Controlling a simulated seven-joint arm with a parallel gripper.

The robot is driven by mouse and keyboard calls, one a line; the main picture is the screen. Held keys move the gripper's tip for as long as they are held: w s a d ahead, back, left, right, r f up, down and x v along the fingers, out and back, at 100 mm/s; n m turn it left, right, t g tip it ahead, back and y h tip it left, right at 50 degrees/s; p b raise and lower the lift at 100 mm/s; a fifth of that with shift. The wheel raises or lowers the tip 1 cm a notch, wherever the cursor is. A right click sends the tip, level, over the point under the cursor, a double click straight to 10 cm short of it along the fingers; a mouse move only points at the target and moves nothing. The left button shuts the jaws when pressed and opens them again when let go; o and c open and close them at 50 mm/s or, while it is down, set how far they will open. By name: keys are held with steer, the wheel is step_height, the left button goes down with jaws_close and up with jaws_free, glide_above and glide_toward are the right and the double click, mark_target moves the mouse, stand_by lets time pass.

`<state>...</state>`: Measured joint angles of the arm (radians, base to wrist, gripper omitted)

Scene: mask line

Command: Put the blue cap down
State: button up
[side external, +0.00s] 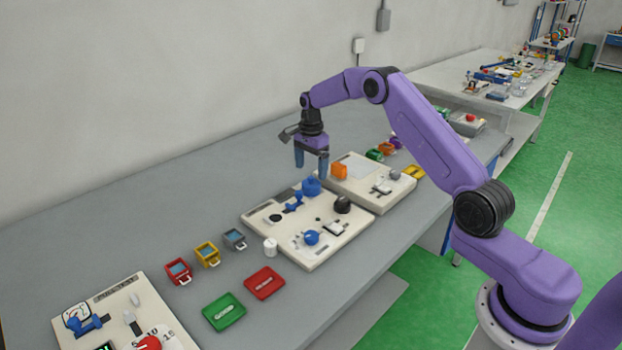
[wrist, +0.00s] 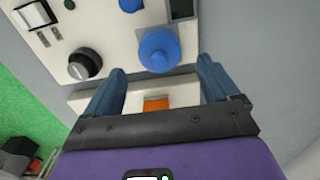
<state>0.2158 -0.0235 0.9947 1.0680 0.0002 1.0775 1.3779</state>
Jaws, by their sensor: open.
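The blue cap (side external: 311,187) sits near the back right corner of the middle cream board (side external: 279,240). In the wrist view the blue cap (wrist: 158,50) is round, with a small raised centre, just past my fingertips. My gripper (side external: 311,170) is open above the cap, fingers pointing down and apart, with nothing held between them. In the wrist view my gripper (wrist: 162,66) has one finger on each side of the cap's line. A clear gap between the fingertips and the cap is hard to judge.
A black knob (side external: 342,204), a blue dome (side external: 311,237) and a blue handle (side external: 293,202) stand on the same board. An orange block (side external: 339,171) is close to my right finger. Small coloured bins and trays lie left; grey table between is clear.

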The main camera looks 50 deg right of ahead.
mark_target(311, 177)
step_height(311, 177, up, 6)
steer(key=s+a+r+n, duration=0.3)
steer(key=a+n, duration=0.1)
steer(key=a, duration=0.3)
steer(key=s+a+r+n, duration=0.2)
steer(key=s+a+n, duration=0.2)
steer(key=a, duration=0.3)
steer(key=s+a+r+n, duration=0.3)
steer(key=s+a+n, duration=0.45)
steer(key=s, duration=0.45)
steer(key=s+d+f+n, duration=0.1)
steer(key=s+n, duration=0.6)
steer(key=s, duration=0.7)
steer(key=s+d+f+n, duration=0.1)
steer(key=s+d+n, duration=0.1)
steer(key=s+n, duration=0.6)
steer(key=s, duration=0.5)
steer(key=shift+s+d+f, duration=0.2)
steer(key=shift+s+d, duration=0.1)
steer(key=shift+s, duration=0.05)
